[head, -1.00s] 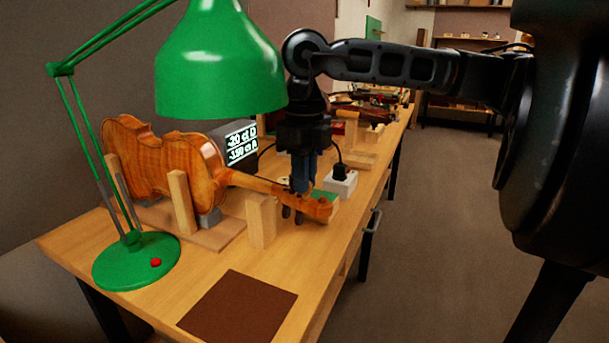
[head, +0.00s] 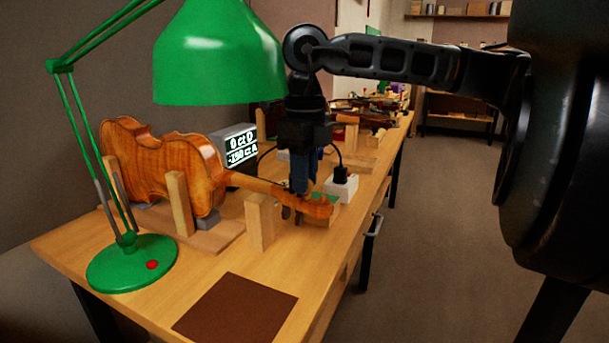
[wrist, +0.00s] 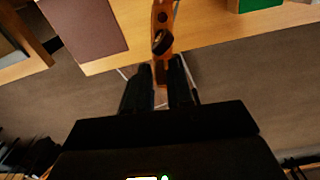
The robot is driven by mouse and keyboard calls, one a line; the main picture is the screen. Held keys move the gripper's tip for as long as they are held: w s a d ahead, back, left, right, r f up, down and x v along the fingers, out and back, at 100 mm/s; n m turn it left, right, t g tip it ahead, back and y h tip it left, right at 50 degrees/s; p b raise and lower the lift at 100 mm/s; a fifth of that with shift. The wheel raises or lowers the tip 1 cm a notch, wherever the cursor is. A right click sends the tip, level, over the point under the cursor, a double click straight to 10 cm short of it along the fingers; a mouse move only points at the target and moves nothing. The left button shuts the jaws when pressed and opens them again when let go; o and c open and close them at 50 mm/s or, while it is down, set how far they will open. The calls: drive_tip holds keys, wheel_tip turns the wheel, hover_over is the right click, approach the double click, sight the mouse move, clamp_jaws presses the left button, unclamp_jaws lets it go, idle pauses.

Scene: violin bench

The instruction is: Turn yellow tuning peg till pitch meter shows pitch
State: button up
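The violin (head: 165,170) lies in a wooden cradle, its neck pointing right and its scroll (head: 320,208) beyond the support post. My gripper (head: 292,215) points down at the pegbox; its two fingers are a little apart. The wrist view shows the fingers (wrist: 159,75) on either side of the pegbox end, with a dark peg (wrist: 161,42) just ahead of them. No yellow peg can be made out, and I cannot tell whether the fingers hold one. The pitch meter (head: 240,147) behind the neck reads 0 ct D on top and about -150 ct A below.
A green lamp (head: 133,262) stands at the left, its shade over the violin. A wooden post (head: 259,222) supports the neck close to my gripper. A white socket box (head: 342,187) with a black plug is behind the scroll. A brown mat (head: 238,308) lies on the front bench.

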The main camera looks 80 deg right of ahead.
drive_tip(key=shift+o, duration=1.3)
drive_tip(key=shift+r, duration=0.1)
wheel_tip(320, 180, up, 8)
drive_tip(key=shift+f, duration=0.2)
idle(0.9)
